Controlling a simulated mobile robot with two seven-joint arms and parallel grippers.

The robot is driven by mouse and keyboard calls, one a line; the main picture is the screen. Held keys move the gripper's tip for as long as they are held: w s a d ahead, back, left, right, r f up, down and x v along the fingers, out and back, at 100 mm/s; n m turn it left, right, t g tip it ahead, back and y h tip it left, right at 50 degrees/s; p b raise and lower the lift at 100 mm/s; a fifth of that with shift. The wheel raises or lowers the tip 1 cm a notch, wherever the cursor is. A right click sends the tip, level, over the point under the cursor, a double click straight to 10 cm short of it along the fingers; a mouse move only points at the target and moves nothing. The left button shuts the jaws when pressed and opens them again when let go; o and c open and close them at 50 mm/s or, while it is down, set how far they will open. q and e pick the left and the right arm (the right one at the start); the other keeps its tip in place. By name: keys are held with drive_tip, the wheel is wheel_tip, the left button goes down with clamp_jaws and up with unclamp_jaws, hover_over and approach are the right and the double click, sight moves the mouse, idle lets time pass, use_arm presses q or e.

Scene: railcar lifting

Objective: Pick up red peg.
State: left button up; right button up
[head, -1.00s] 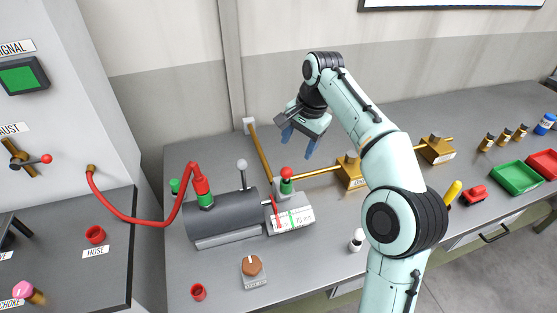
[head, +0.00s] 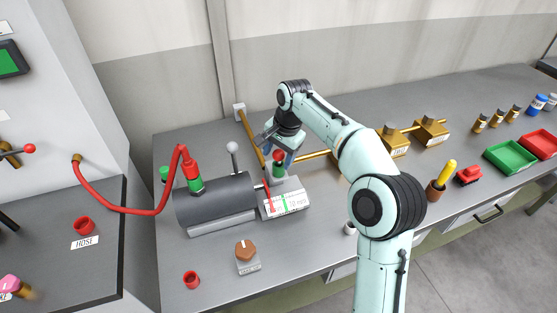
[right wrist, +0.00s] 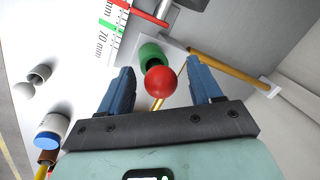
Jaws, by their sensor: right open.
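The red peg (head: 279,156) has a round red top and stands upright in a green collar (head: 279,171) on a grey block beside the cylinder's scale. In the right wrist view the peg's red ball (right wrist: 161,82) shows between the two blue fingers, with the green collar (right wrist: 151,54) beyond it. My right gripper (right wrist: 162,72) is open, one finger to each side of the ball, with gaps visible. In the head view my right gripper (head: 279,150) is just behind and above the peg, its fingers partly hidden. My left gripper is not in view.
A grey cylinder (head: 215,203) with a red hose (head: 125,209) and a ball-topped lever (head: 233,148) stands left of the peg. Brass pipe (head: 312,155) runs behind it. A brown knob (head: 245,250) and red cup (head: 191,280) sit in front. Green tray (head: 513,157) is far right.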

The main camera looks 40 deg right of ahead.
drive_tip(key=shift+f, duration=0.3)
drive_tip(key=shift+w, duration=0.1)
drive_tip(key=c, duration=1.1)
drive_tip(key=shift+c, duration=0.2)
drive_tip(key=shift+r, duration=0.2)
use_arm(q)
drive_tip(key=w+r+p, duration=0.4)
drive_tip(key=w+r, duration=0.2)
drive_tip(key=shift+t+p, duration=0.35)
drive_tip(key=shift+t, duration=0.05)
use_arm(e)
drive_tip(key=w+v, duration=0.1)
drive_tip(key=v, duration=0.8)
drive_tip(key=w+a+v, duration=0.1)
drive_tip(key=w+v, duration=0.1)
drive_tip(key=v, duration=0.8)
drive_tip(key=shift+w+a+r, duration=0.2)
drive_tip(key=shift+w+r, duration=0.15)
drive_tip(key=shift+r, duration=0.2)
